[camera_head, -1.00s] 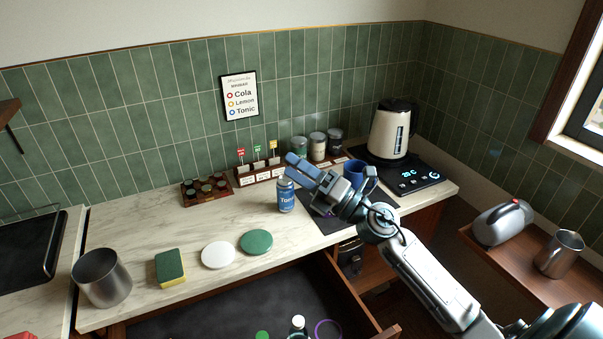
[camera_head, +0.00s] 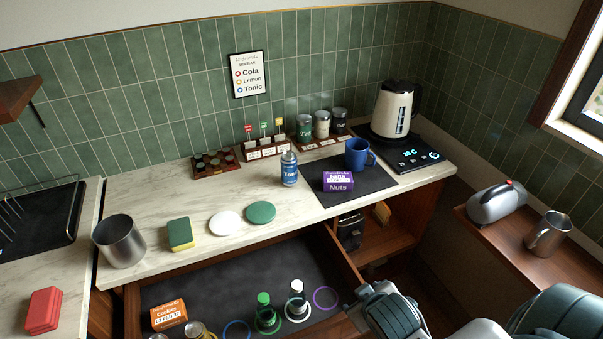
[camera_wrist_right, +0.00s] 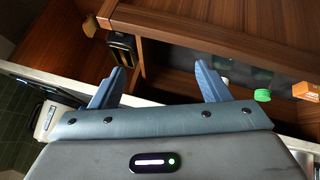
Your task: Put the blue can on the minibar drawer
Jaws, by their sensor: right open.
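The blue can (camera_head: 289,169), labelled Tonic, stands upright on the marble counter, just left of the dark mat. The minibar drawer (camera_head: 345,262) is pulled open below the counter. Inside it are a green-capped bottle (camera_head: 266,313) and a white-capped bottle (camera_head: 297,300), each within a ring. A blue ring (camera_head: 237,329) and a purple ring (camera_head: 325,298) in the drawer look empty. My right gripper (camera_wrist_right: 159,68) is open and empty in the wrist view, away from the can and close to the cabinet front. My left gripper is not in view.
A purple Nuts box (camera_head: 338,183) and a blue mug (camera_head: 357,153) are on the mat. An orange Cookies box (camera_head: 168,314) lies in the drawer at left. A metal cup (camera_head: 119,241), sponge (camera_head: 181,233) and two coasters line the counter's front.

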